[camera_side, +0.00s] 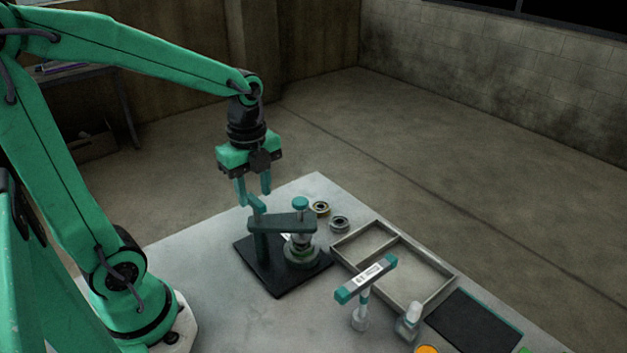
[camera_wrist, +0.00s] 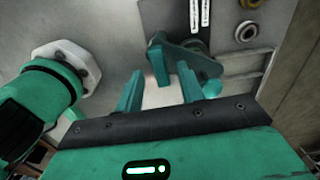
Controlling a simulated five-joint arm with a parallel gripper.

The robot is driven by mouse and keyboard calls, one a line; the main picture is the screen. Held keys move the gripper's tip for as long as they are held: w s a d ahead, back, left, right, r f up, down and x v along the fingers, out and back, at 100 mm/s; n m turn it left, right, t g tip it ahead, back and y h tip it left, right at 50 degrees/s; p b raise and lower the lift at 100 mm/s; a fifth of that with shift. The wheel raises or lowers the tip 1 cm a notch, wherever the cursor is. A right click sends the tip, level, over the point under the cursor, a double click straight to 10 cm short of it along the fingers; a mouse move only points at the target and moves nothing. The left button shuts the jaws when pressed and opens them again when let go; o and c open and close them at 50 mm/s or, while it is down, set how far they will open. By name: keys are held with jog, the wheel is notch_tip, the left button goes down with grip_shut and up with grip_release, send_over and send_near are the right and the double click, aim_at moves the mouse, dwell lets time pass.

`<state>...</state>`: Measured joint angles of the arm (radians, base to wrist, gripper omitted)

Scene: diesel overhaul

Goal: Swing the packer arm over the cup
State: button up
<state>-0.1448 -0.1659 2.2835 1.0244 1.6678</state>
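My gripper (camera_side: 253,192) is open, its two fingers apart and pointing down, just above the upright teal handle at the post end of the packer arm (camera_side: 276,223). The dark teal arm reaches right from its post, with a teal knob (camera_side: 300,203) on its free end. The cup (camera_side: 302,256), a round metal piece, sits on the black base plate (camera_side: 262,276) and appears to be under that end. In the wrist view, the packer arm (camera_wrist: 182,56) lies beyond the open fingers (camera_wrist: 160,74), with nothing between them that I can see gripped. The cup is mostly hidden there.
Two small rings (camera_side: 320,208) lie behind the fixture. A divided tray (camera_side: 445,283) stands to the right. A teal T-handled tool (camera_side: 362,281) with a white label stands in front of it, beside a small grey piece (camera_side: 409,320). A dark mat (camera_side: 472,324) lies front right.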

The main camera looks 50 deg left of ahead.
jog(key=shift+r, duration=1.65)
jog(key=shift+r, duration=0.1)
jog(key=shift+r+m, duration=1)
jog(key=shift+r, duration=0.15)
jog(key=shift+f, duration=0.15)
jog(key=shift+f, duration=2.3)
jog(key=shift+r+n, duration=0.1)
jog(key=shift+n, duration=0.9)
jog(key=shift+f, duration=1.65)
